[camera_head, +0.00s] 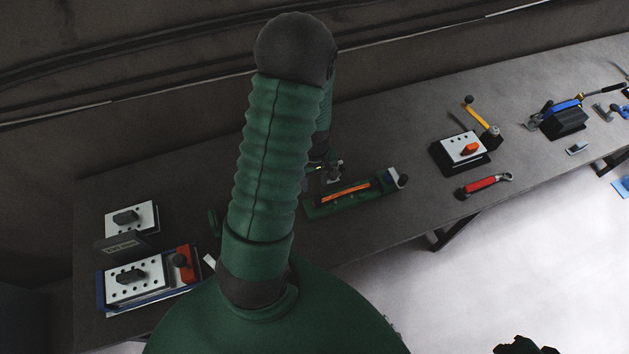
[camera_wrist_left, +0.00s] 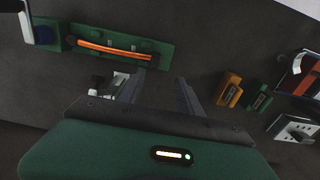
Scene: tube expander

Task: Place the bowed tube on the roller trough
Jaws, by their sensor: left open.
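An orange tube (camera_head: 346,192) lies lengthwise along a green base (camera_head: 379,203) on the bench. In the left wrist view the tube (camera_wrist_left: 112,48) looks slightly bowed, and small posts stand beside it on the green base (camera_wrist_left: 160,57). I cannot tell whether this base is the roller trough. My left gripper (camera_wrist_left: 155,84) is open and empty, its fingers pointing toward the bench beside the base, apart from the tube. In the head view my green arm hides much of the left gripper and the bench behind it. My right gripper is not in view.
White perforated plates (camera_head: 135,281) with dark knobs stand at the bench's left end.

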